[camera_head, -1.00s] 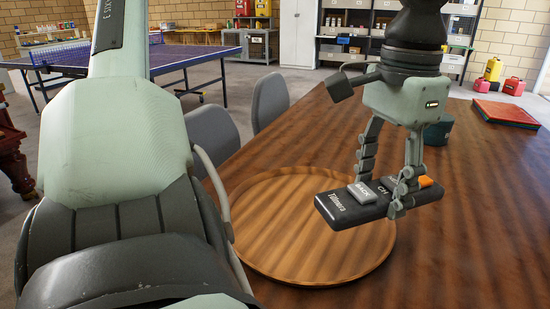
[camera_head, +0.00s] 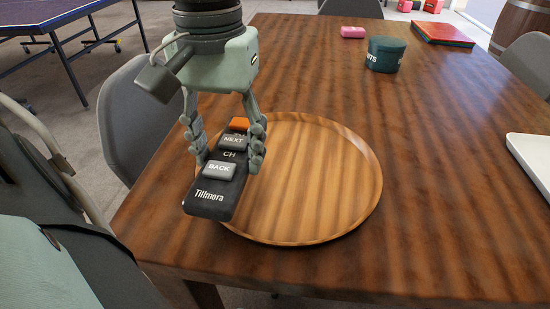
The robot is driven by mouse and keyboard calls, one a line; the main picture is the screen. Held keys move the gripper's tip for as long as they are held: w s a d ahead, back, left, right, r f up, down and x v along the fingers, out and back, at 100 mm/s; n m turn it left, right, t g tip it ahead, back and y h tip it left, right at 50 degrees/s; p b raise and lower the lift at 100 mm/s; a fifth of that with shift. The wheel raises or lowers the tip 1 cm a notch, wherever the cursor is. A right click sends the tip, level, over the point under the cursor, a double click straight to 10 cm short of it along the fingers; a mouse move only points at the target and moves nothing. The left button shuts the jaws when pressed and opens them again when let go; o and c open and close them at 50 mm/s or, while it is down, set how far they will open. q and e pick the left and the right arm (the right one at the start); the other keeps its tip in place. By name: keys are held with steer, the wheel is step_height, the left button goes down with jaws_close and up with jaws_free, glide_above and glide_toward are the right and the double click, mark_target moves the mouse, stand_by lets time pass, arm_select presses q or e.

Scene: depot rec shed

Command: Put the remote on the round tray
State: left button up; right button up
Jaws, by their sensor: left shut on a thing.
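The remote (camera_head: 211,196) is a dark bar with grey BACK and NEXT buttons, an orange button and the word Tillmora. My left gripper (camera_head: 226,158) is shut on its sides, pointing down. The remote is over the left edge of the round tray (camera_head: 325,180), its near end out past the rim. It seems to be held above the tray; the exact gap cannot be told. The tray is wooden, with a low rim, and empty where it shows. My right gripper is not in view.
The tray stands on a brown wooden table (camera_head: 450,230). A white object (camera_head: 532,160) is at the right edge.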

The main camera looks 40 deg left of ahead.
arm_select(q)
steer(key=shift+w+d+f, duration=0.1)
steer(key=shift+w+f, duration=0.3)
steer(key=shift+w, duration=0.2)
steer(key=shift+w+d+f, duration=0.1)
steer(key=shift+w+f, duration=0.3)
steer(key=shift+w, duration=0.2)
steer(key=b, duration=0.1)
glide_above(285, 182)
step_height(285, 182, down, 5)
steer(key=shift+f, duration=0.15)
step_height(285, 182, down, 3)
steer(key=shift+f, duration=0.4)
steer(key=shift+f+b, duration=0.1)
steer(key=shift+b, duration=0.2)
steer(key=o, duration=1.3)
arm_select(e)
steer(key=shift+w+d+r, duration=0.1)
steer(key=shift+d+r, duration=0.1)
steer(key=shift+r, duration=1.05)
